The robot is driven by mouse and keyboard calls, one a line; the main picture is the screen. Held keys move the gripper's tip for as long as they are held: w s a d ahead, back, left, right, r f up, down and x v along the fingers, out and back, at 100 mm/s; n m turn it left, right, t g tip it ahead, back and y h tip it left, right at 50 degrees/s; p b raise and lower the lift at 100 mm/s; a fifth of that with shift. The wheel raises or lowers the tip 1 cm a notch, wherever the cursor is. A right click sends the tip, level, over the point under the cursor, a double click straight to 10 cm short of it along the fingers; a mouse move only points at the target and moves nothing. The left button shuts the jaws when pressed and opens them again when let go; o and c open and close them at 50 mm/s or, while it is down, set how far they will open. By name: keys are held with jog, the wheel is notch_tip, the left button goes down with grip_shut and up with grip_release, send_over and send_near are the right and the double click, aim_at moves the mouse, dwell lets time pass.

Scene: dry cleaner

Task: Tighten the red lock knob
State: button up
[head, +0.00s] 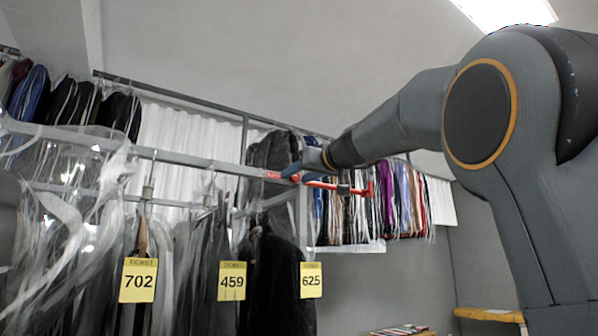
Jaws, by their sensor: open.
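A red part (322,184) runs sideways at the end of the grey clothes rail (180,157), with a dark fitting on it and an upright red piece (371,182) at its right end. A shorter red piece (273,175) shows at its left. I cannot tell which red piece is the lock knob. My gripper (296,172) reaches in from the right at the rail's end and overlaps the red part in the head view. It is open. Its fingertips are small and partly merged with the red part, so contact cannot be told.
Bagged garments hang below the rail with yellow tickets 702 (138,280), 459 (232,281) and 625 (311,280). More clothes (400,200) hang behind. Clear plastic (60,220) fills the left. A yellow shelf (490,315) is at the lower right.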

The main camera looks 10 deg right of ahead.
jog(key=c, duration=1)
jog(key=shift+m, duration=0.3)
jog(key=m+b, duration=0.1)
jog(key=m, duration=0.2)
jog(key=shift+f+b, duration=0.1)
jog(key=shift+b, duration=0.2)
jog(key=m, duration=0.5)
jog(key=shift+a, duration=0.1)
jog(key=m, duration=0.4)
jog(key=shift+r+m, duration=0.2)
jog(key=shift+m, duration=0.1)
jog(key=m+p, duration=0.1)
jog(key=m, duration=0.3)
jog(key=shift+m+p, duration=0.3)
jog(key=shift+p, duration=0.05)
